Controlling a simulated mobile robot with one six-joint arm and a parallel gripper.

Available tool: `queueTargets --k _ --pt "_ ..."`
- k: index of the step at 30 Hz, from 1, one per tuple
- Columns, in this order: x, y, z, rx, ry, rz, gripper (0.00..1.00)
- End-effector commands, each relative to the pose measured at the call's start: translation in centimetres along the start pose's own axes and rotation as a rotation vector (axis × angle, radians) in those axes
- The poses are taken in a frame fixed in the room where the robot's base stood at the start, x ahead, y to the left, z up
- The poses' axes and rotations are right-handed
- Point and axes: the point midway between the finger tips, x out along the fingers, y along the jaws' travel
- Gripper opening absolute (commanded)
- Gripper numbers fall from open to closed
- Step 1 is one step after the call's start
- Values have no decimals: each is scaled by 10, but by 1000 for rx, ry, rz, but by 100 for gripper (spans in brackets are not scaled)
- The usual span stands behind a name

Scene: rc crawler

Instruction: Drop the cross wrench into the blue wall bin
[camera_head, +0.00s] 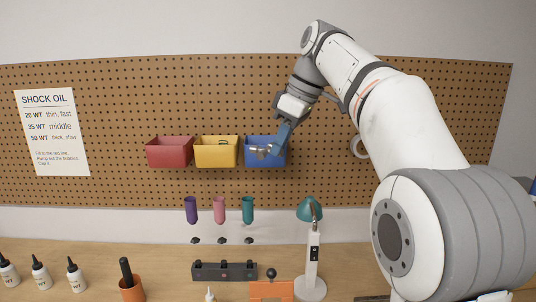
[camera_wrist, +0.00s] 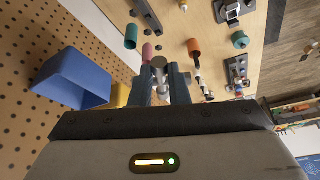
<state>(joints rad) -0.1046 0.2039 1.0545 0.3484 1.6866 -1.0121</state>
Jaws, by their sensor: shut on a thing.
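My gripper (camera_head: 277,143) is shut on the grey metal cross wrench (camera_head: 261,152) and holds it up in front of the pegboard. In the head view the wrench overlaps the front of the blue wall bin (camera_head: 271,161). In the wrist view the wrench (camera_wrist: 160,64) shows between the two dark fingers, partly hidden by them. The blue bin (camera_wrist: 72,82) lies to the left of the fingers there, apart from the wrench. How far the wrench is from the bin's front is hard to tell.
A yellow bin (camera_head: 216,156) and a red bin (camera_head: 169,155) hang left of the blue one. Purple, pink and teal cups (camera_head: 248,210) are below. The air before the bins is clear.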

Motion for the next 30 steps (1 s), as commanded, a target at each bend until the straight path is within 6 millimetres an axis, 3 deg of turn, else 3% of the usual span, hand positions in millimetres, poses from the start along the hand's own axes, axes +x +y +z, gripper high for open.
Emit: queueTargets --k 4,21,30 --pt "1 16 -10 -3 -1 -3 0" --pt "15 132 -50 6 -1 -1 0" --pt "20 170 -63 6 0 1 0"
